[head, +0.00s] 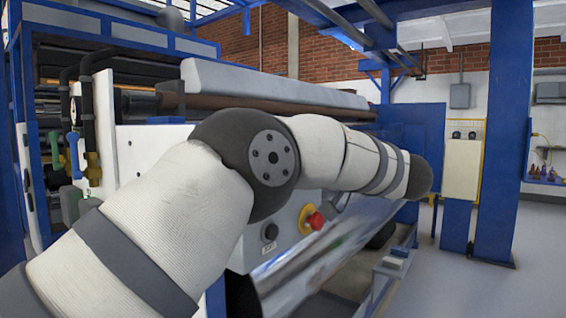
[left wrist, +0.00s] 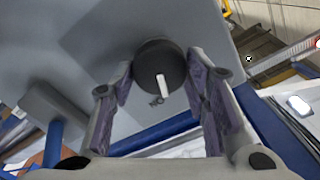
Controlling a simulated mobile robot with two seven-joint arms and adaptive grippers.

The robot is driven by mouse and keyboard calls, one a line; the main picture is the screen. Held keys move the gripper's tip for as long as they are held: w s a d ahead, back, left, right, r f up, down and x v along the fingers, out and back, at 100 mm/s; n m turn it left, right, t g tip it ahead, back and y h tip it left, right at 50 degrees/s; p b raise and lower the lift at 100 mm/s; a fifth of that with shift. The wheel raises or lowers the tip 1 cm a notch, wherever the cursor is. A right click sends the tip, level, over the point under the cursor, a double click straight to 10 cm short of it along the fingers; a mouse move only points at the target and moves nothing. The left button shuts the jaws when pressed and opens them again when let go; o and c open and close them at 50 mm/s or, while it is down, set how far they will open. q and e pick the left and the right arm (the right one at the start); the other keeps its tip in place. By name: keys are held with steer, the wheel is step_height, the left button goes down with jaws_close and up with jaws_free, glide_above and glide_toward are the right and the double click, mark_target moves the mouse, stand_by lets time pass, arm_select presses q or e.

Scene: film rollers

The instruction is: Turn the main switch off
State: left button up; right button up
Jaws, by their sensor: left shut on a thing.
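The main switch (left wrist: 158,67) shows in the left wrist view as a round black knob on a grey face. A white bar (left wrist: 162,84) on it stands nearly upright in the picture. My left gripper (left wrist: 162,72) is shut on the knob, with one purple-padded finger on each side of it. In the head view my left arm reaches across from the lower left to the right, and its gripper is hidden behind the arm. I cannot tell where the gripped switch lies in that view. My right gripper is in neither view.
The roller machine (head: 280,85) fills the left and middle. A red button on a yellow ring (head: 306,221) and a small black knob (head: 270,232) sit just below my arm. A blue column (head: 503,130) and a cream panel (head: 462,170) stand right. Floor is clear at the lower right.

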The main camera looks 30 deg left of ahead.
arm_select(q)
steer(key=shift+s+r+n+p, duration=0.1)
steer(key=shift+n+p, duration=0.25)
steer(key=shift+n, duration=2.35)
steer(key=shift+s+n+p, duration=0.1)
steer(key=shift+n+p, duration=0.2)
steer(key=shift+n, duration=2.4)
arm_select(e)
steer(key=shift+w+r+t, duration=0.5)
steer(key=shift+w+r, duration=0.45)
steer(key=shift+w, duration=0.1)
arm_select(q)
steer(key=o, duration=1.1)
steer(key=shift+o, duration=0.2)
steer(key=shift+d, duration=0.1)
steer(key=s+d, duration=0.1)
steer(key=d, duration=1)
steer(key=shift+d, duration=0.4)
